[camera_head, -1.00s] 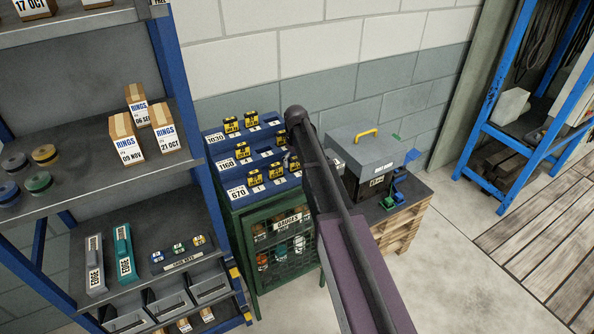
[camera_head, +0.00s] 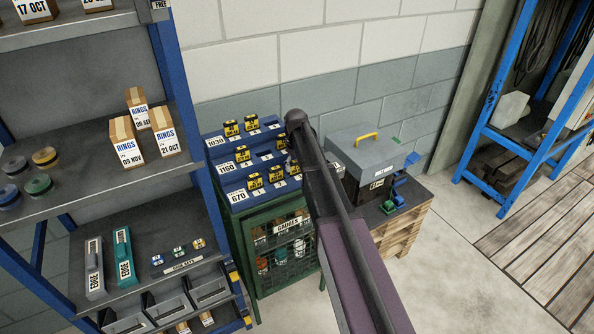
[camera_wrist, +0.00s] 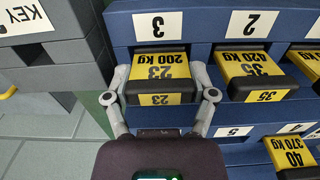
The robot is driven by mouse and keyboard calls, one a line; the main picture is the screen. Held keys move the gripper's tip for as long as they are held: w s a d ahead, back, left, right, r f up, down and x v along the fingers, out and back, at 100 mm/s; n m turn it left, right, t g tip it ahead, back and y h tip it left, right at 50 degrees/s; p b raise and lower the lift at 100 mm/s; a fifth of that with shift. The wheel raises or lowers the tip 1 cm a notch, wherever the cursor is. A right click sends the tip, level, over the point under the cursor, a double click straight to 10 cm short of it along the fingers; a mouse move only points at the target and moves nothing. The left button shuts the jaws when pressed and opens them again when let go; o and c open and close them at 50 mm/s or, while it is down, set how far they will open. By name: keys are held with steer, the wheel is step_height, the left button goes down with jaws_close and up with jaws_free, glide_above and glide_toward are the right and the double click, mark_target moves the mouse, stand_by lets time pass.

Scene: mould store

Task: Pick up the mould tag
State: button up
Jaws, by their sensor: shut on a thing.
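A yellow and black mould tag (camera_wrist: 163,65) marked 23 and 200 KG sits in the blue stepped rack (camera_wrist: 180,27), by the white label 3. In the wrist view my gripper (camera_wrist: 163,97) has one finger on each side of this tag's black front end, shut on it. The tag still appears to be in its slot. In the head view my dark arm reaches to the right end of the rack (camera_head: 232,207) and hides most of the gripper and this tag.
Another tag (camera_wrist: 255,60) marked 35 sits close beside the held one. The grey key box (camera_wrist: 50,68) stands on the other side. In the head view the grey box (camera_head: 370,150) with a yellow handle stands right of the rack; a shelf (camera_head: 110,165) stands left.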

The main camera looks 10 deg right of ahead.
steer(key=shift+r, duration=0.1)
step_height(320, 180, up, 3)
steer(key=p, duration=0.3)
steer(key=shift+r+p, duration=0.2)
steer(key=shift+p, duration=0.15)
steer(key=s+a+r+p, duration=0.1)
steer(key=s+a, duration=0.2)
steer(key=s, duration=1.2)
steer(key=shift+s+r, duration=0.2)
steer(key=shift+s, duration=0.15)
steer(key=shift+a+r+p, duration=0.1)
steer(key=shift+r+p, duration=0.1)
steer(key=shift+p, duration=0.15)
step_height(320, 180, up, 7)
steer(key=p, duration=0.6)
steer(key=shift+f+p, duration=0.15)
steer(key=shift+p, duration=0.2)
steer(key=shift+f, duration=0.1)
step_height(320, 180, down, 10)
steer(key=b, duration=1)
stand_by(0.5)
